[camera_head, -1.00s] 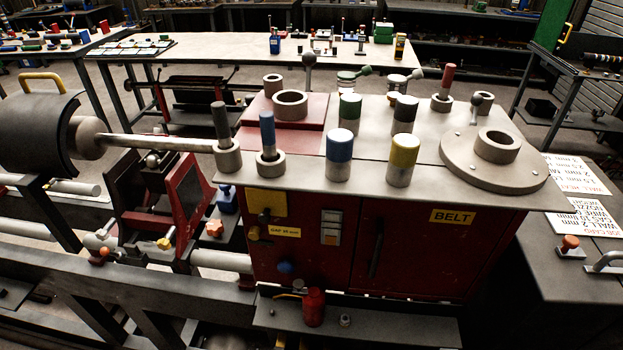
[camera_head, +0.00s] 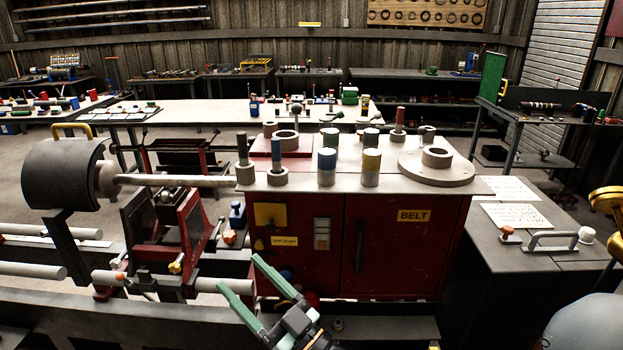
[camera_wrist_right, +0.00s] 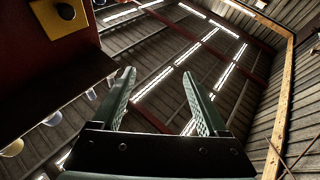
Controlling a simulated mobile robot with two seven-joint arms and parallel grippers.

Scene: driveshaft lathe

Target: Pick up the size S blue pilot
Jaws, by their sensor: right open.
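I cannot read a size on either. My right gripper (camera_head: 240,272) has green fingers, spread apart and empty. In the head view it shows in front of the cabinet, lower than the blue pieces. In the right wrist view its open fingers (camera_wrist_right: 158,75) point up toward the roof. My left gripper is not in view.
A grey drum with a shaft (camera_head: 62,175) lies left. A side bench with a handle (camera_head: 551,240) is at right.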

